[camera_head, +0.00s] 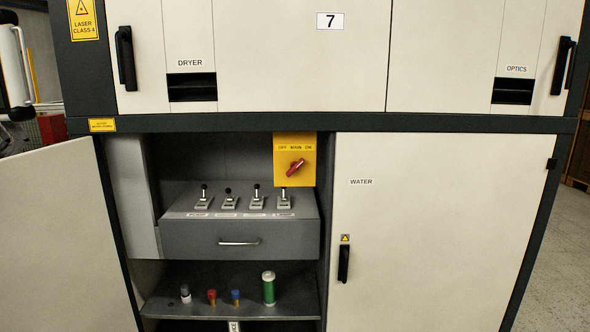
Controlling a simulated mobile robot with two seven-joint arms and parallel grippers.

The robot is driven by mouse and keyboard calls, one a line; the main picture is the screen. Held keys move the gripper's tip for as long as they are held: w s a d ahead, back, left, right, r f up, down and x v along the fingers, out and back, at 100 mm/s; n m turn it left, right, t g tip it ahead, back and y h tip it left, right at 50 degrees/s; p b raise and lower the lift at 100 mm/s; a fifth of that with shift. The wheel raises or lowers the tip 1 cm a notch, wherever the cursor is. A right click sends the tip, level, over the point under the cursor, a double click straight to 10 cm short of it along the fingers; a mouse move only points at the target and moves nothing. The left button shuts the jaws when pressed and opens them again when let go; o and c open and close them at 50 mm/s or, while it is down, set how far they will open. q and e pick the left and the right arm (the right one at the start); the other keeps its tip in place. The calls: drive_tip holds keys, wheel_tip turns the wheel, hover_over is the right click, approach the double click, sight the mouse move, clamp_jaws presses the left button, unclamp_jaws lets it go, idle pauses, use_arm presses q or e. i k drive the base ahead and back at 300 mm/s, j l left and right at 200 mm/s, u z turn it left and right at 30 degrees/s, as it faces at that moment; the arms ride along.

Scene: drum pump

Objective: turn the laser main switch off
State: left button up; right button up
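The laser main switch is a red rotary handle (295,168) on a yellow plate (281,177) marked OFF, MAIN and ON. The plate is at the top right of the open cabinet bay. The handle lies diagonally, from lower left to upper right, with its upper right end towards the ON side. Neither of my grippers is in view, and nothing touches the switch.
Several black-knobbed levers stand on a grey drawer unit (238,238) below and left of the switch. A shelf (205,302) below holds small fittings and a green cylinder (269,289). The left door (62,240) stands open; the WATER door (430,240) is shut.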

sight(295, 165)
drive_tip(key=i+l+u, duration=0.1)
drive_tip(key=i+l, duration=1)
drive_tip(key=l, duration=0.1)
